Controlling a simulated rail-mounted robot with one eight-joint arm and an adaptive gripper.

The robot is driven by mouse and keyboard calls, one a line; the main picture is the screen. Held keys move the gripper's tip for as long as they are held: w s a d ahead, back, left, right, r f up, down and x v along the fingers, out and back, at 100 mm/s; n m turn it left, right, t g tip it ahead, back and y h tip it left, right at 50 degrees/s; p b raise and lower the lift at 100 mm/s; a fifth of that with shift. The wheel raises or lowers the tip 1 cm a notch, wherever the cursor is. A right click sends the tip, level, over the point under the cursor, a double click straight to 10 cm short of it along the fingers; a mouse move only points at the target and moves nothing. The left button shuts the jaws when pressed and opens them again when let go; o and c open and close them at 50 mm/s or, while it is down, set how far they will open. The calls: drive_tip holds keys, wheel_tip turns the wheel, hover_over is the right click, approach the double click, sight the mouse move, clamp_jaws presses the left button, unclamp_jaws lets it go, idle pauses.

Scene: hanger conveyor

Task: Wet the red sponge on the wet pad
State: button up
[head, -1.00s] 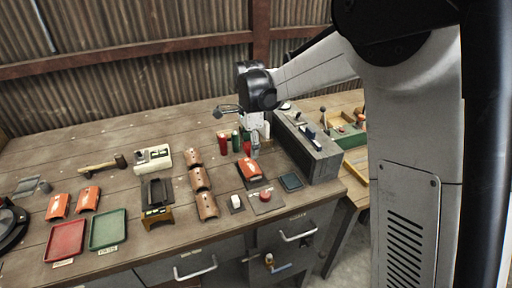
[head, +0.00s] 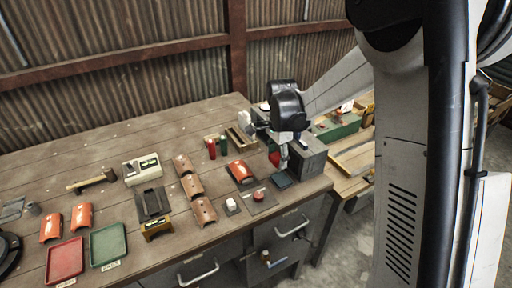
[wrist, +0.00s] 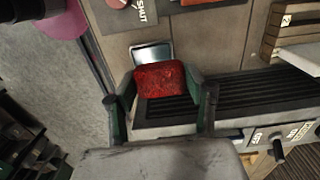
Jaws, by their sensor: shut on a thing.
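The red sponge (wrist: 160,82) sits between the two green fingers of my gripper (wrist: 163,92) in the wrist view. My gripper is shut on it. The wet pad (wrist: 151,52), a small square with a light rim and a shiny grey face, lies just beyond the sponge, which overlaps its near edge in this view. I cannot tell whether they touch. In the head view my gripper (head: 283,160) is above the bench near the pad (head: 282,181), and a bit of red sponge (head: 274,158) shows beside it.
A grey block with a ribbed black top (wrist: 262,95) stands close to the right of my gripper. A red button plate (head: 259,199), an orange piece on a dark base (head: 240,171) and a white switch (head: 231,206) lie left of the pad. The bench's front edge is close.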

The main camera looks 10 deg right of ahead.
sight(281, 179)
drive_tip(key=shift+s+d+f, duration=0.1)
drive_tip(key=shift+s+d, duration=0.15)
drive_tip(key=shift+d, duration=0.2)
drive_tip(key=shift+s+d+f, duration=0.1)
drive_tip(key=shift+s+d, duration=0.15)
drive_tip(key=shift+d, duration=0.2)
drive_tip(key=shift+f, duration=0.15)
drive_tip(key=shift+f+b, duration=1.3)
drive_tip(key=shift+f, duration=1.55)
drive_tip(key=shift+f+b, duration=0.55)
drive_tip(key=shift+b, duration=0.2)
drive_tip(key=shift+r, duration=0.15)
drive_tip(key=shift+r+p, duration=1.55)
drive_tip(key=shift+r, duration=1.85)
